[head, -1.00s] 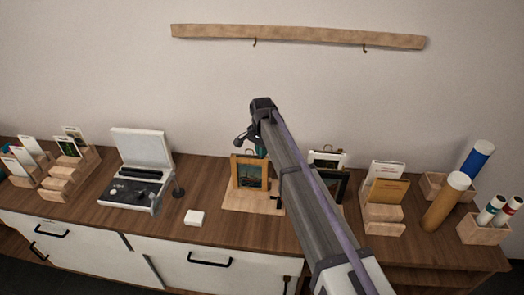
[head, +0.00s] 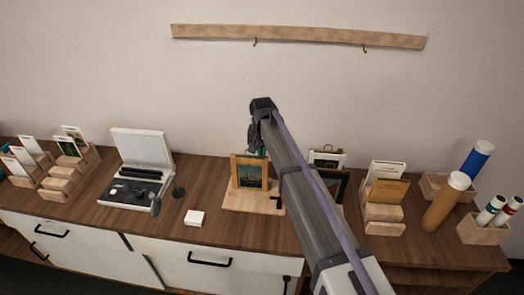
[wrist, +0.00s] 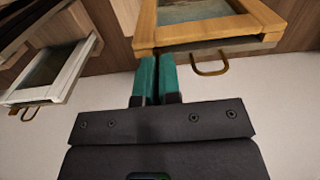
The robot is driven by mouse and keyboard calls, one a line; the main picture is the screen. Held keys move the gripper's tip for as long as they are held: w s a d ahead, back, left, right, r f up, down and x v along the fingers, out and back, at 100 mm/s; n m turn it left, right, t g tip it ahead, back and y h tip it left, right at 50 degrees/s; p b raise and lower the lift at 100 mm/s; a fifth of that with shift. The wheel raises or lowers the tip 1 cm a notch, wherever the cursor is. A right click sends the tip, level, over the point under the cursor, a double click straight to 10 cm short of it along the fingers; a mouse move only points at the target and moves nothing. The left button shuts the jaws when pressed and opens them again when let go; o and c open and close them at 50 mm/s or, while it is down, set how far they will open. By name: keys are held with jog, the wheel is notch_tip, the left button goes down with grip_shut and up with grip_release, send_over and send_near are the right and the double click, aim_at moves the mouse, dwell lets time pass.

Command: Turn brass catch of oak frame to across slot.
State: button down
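The oak frame (head: 249,172) stands upright on a light wooden board at the middle of the cabinet top. In the wrist view its edge, with a dark slot and a brass loop (wrist: 211,69), is close beyond my fingers. My gripper (wrist: 158,62) has two teal fingers close together, with only a narrow gap between them, at the left end of that edge. The brass catch does not show clearly; the fingers may hide it. I cannot tell whether they touch or grip it. In the head view my arm covers part of this area.
A dark frame (head: 343,186) and a white-edged frame (head: 327,158) stand to the right, partly behind my arm. Card holders (head: 384,212) and tubes (head: 446,200) are further right.

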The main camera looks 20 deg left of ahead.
dwell(0.3)
jog(key=c, duration=1.3)
grip_release()
notch_tip(320, 180, up, 11)
jog(key=p, duration=1)
jog(key=shift+p, duration=0.4)
jog(key=shift+f, duration=0.15)
